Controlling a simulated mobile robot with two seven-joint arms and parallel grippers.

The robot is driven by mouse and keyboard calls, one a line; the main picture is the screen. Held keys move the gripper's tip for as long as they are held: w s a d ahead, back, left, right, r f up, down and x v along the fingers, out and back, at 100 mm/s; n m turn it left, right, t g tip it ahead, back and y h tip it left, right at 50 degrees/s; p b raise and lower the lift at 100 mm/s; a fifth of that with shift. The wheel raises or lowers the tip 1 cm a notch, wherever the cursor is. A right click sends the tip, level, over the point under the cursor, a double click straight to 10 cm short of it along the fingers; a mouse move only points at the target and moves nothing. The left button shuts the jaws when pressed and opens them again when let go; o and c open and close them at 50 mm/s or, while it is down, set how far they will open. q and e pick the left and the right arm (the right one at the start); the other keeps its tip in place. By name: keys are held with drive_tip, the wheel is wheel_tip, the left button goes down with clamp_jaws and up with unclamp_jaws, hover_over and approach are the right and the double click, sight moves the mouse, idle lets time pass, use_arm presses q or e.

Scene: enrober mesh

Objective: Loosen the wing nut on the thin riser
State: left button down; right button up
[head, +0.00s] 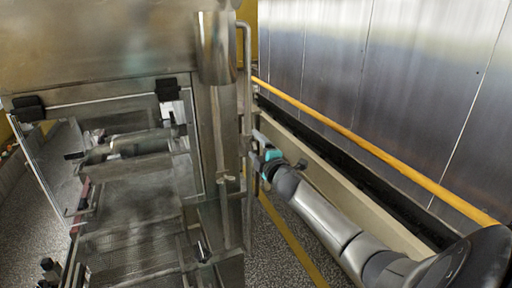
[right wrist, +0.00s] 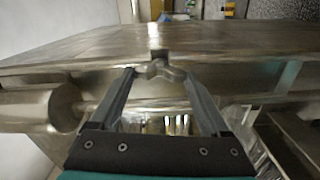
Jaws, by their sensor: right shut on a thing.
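In the head view my right gripper (head: 258,151) reaches in from the right, beside a slim upright metal pipe (head: 248,105) on the machine's right side. I take this pipe for the thin riser. In the right wrist view a small grey wing nut (right wrist: 159,71) sits between the fingertips of my right gripper (right wrist: 156,74). The fingers are shut on its wings. The wing nut is too small and too covered to make out in the head view. My left gripper is not in view.
A metal canister (head: 216,48) stands above the pipes. A small fitting (head: 228,178) shows on the neighbouring pipe. The steel machine with its glass flap (head: 48,170) fills the left. A yellow rail (head: 370,148) runs along the panelled wall at right.

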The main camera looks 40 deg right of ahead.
drive_tip(key=shift+n, duration=0.8)
drive_tip(key=o, duration=1.2)
drive_tip(key=shift+s, duration=0.15)
drive_tip(key=v, duration=1.5)
drive_tip(key=shift+b, duration=0.3)
